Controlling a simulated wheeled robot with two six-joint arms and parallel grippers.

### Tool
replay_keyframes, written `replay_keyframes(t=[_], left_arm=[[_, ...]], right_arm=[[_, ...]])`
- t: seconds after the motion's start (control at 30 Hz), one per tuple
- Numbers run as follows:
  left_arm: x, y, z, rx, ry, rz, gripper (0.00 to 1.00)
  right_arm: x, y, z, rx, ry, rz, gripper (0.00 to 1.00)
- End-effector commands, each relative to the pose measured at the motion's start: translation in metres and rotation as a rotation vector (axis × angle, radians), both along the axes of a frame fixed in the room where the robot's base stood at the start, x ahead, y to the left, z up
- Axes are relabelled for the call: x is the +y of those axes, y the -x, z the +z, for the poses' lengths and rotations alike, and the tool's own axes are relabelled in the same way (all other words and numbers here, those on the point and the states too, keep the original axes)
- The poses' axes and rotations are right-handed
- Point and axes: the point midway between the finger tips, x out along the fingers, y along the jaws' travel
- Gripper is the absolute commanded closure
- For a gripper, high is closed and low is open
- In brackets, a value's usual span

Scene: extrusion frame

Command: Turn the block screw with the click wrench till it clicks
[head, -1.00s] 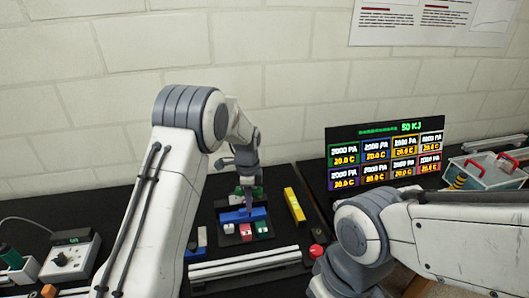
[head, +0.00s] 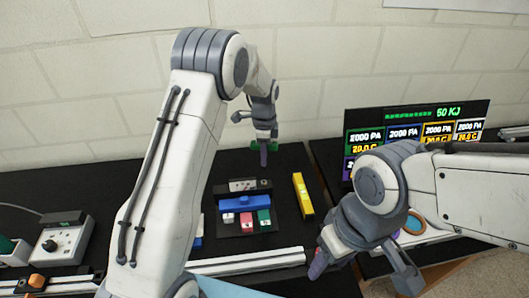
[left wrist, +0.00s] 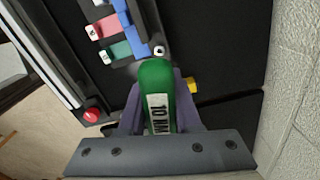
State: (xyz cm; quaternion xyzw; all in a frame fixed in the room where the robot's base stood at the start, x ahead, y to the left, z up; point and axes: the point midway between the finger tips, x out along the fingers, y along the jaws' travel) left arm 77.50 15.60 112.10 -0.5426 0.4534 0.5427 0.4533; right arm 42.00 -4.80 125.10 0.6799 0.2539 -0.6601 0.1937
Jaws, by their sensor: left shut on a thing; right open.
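My left gripper (head: 264,152) is shut on the green click wrench (left wrist: 156,85), whose label reads like "10 NM" in the left wrist view. In the head view only a little green of the wrench (head: 257,145) shows beside the fingers, above and behind the block fixture. The fixture holds a long blue block (head: 244,201) with white, red and green pieces in front of it. A small pale round part (left wrist: 159,50) shows at the wrench's far end; I cannot tell whether it is the screw. My right gripper (head: 358,272) is open and empty at the front right.
A yellow bar (head: 302,195) lies right of the fixture. An aluminium rail (head: 250,261) runs in front of it. A control box with a knob (head: 60,243) stands at the left. A display panel (head: 425,130) stands at the right back. A red ball (left wrist: 91,115) shows in the left wrist view.

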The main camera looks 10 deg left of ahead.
Motion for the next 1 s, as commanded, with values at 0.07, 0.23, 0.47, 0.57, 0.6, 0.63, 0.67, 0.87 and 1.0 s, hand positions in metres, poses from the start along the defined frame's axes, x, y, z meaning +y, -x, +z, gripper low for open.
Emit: replay_keyframes(t=[0.07, 0.23, 0.47, 0.57, 0.6, 0.63, 0.67, 0.87, 1.0], left_arm=[[0.0, 0.0, 0.0, 0.0, 0.0, 0.0, 1.0], [0.001, 0.0, 0.001, 0.0, 0.0, 0.001, 1.0], [0.002, 0.001, -0.013, 0.001, 0.001, 0.002, 1.0], [0.002, 0.001, -0.023, 0.001, 0.001, 0.002, 1.0], [0.002, 0.001, -0.027, 0.001, 0.001, 0.002, 1.0], [0.002, 0.001, -0.03, 0.001, 0.001, 0.002, 1.0], [0.002, 0.001, -0.033, 0.001, 0.001, 0.002, 1.0], [0.002, 0.0, -0.052, 0.0, 0.001, 0.002, 1.0], [0.002, 0.0, -0.057, 0.0, 0.001, 0.002, 1.0]], right_arm=[[0.0, 0.0, 0.0, 0.0, 0.0, 0.0, 0.43], [0.0, 0.0, 0.002, 0.0, 0.0, 0.0, 0.43], [0.0, 0.0, -0.007, 0.0, 0.0, -0.001, 0.43], [0.0, 0.0, -0.013, 0.0, 0.0, -0.002, 0.43], [0.0, 0.0, -0.016, 0.0, 0.0, -0.002, 0.43], [0.0, 0.0, -0.018, 0.0, 0.0, -0.003, 0.43], [0.0, 0.0, -0.02, 0.0, 0.0, -0.003, 0.43], [0.0, 0.0, -0.031, 0.0, 0.0, -0.005, 0.43], [0.0, 0.0, -0.034, 0.001, 0.0, -0.006, 0.43]])
